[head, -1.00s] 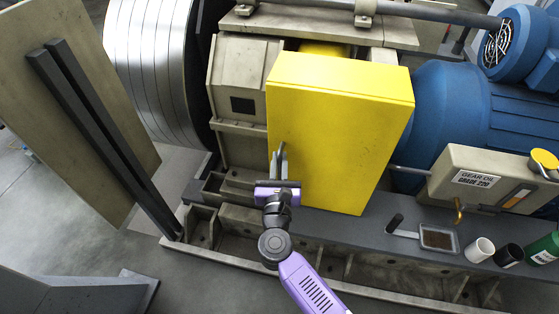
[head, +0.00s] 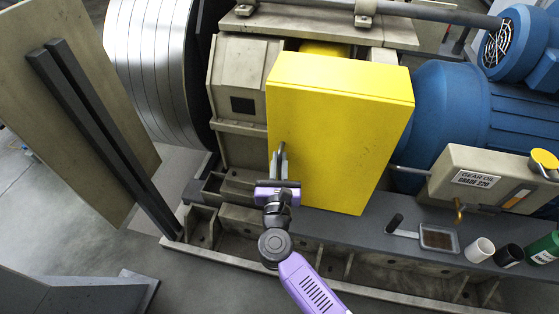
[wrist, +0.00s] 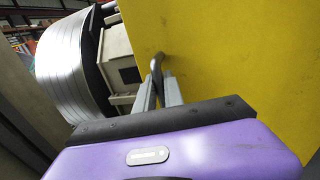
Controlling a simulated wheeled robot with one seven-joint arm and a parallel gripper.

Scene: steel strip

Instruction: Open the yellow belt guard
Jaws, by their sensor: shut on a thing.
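The yellow belt guard (head: 340,125) is a large box-shaped cover between the beige housing and the blue motor, and it looks closed. In the wrist view the guard (wrist: 230,50) fills the upper right. A dark metal handle (wrist: 156,66) stands out from the guard's face near its left edge. My gripper (head: 279,158) is at the lower left of the guard's face. In the wrist view its two grey fingers (wrist: 160,90) are shut on the handle. The fingers hide part of the handle.
A blue motor (head: 445,105) is right of the guard. A gear oil box (head: 480,178), a small tray (head: 438,238), a white cup (head: 480,250) and a green bottle (head: 545,248) stand on the lower right ledge. A beige panel (head: 90,120) with dark posts stands at left.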

